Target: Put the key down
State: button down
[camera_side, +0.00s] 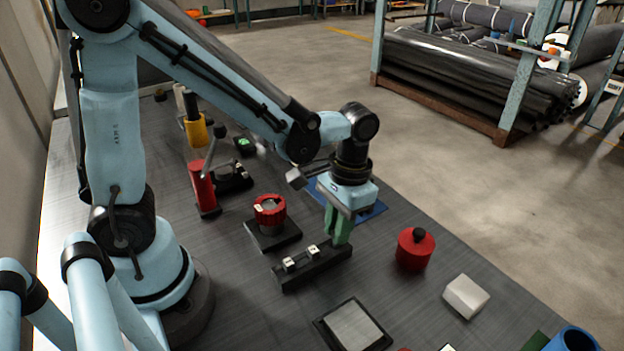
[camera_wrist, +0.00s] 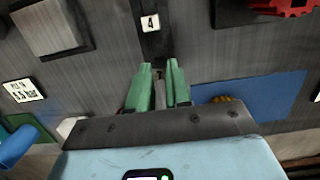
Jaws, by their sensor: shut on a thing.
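My gripper (camera_side: 338,226) points down with its green fingers at the far right end of a long black block (camera_side: 300,274). The fingers are shut with a narrow gap between them, on the key, which is mostly hidden by them. In the wrist view the gripper (camera_wrist: 163,75) shows close to the black strip with a white label marked 4 (camera_wrist: 151,23). I cannot tell whether the key touches the block.
A red cylinder with a black knob (camera_side: 415,250) stands right of the block. A red ring on a black base (camera_side: 270,212) is behind it to the left. A white box (camera_side: 466,296) and a black-framed grey plate (camera_side: 353,326) lie nearer the front. A blue mat (camera_side: 374,210) lies behind the gripper.

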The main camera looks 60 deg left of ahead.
jog(key=shift+f, duration=0.55)
jog(key=shift+f, duration=0.1)
jog(key=c, duration=1.1)
grip_release()
jog(key=shift+o, duration=0.2)
notch_tip(320, 180, up, 12)
jog(key=w, duration=0.1)
jog(key=s+a+f+t, duration=0.1)
jog(key=s+a+t, duration=0.1)
jog(key=a+t, duration=0.4)
jog(key=shift+s+f+t, duration=0.2)
jog(key=shift+f+t, duration=0.1)
jog(key=shift+t, duration=1)
